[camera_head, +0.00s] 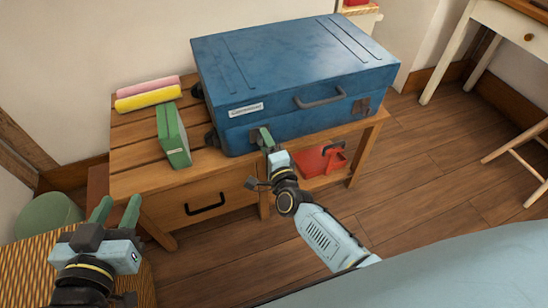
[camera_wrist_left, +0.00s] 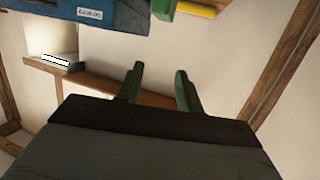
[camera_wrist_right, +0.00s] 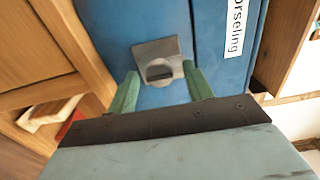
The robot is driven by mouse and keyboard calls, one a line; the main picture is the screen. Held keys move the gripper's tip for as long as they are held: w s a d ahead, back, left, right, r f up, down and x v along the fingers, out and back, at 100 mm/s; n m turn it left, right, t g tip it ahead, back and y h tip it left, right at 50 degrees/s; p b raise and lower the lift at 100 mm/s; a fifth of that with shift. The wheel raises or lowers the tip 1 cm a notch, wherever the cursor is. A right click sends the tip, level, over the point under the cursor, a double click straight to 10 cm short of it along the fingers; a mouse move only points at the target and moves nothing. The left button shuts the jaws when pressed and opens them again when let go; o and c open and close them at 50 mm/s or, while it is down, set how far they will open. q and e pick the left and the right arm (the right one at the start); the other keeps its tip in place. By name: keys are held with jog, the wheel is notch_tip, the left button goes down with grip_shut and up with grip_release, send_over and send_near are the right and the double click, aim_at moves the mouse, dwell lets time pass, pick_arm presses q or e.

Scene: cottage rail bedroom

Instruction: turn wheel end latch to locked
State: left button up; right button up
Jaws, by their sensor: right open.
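A blue suitcase (camera_head: 290,70) lies flat on a wooden bench, with dark wheels (camera_head: 211,138) at its left end. Its wheel end latch shows in the right wrist view as a grey metal plate (camera_wrist_right: 154,50) with a round turning piece (camera_wrist_right: 159,71). My left gripper (camera_head: 119,207) is open and empty, left of the bench.
The suitcase front has a handle (camera_head: 321,98), a second latch (camera_head: 361,106) and a white label (camera_head: 246,109). On the bench (camera_head: 135,184) are a green box (camera_head: 173,135) and pink and yellow rolls (camera_head: 148,96). A red object (camera_head: 318,160) sits below.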

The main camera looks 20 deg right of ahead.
pick_arm(q)
jog(key=s+a+f+g+y+p, duration=0.3)
jog(key=s+a+f+g, duration=0.3)
jog(key=s+f+g, duration=0.4)
jog(key=shift+s+f+n+p, duration=0.2)
jog(key=shift+s+n+p, duration=0.2)
jog(key=shift+s, duration=0.5)
pick_arm(e)
jog(key=s, duration=1.3)
jog(key=shift+d, duration=0.2)
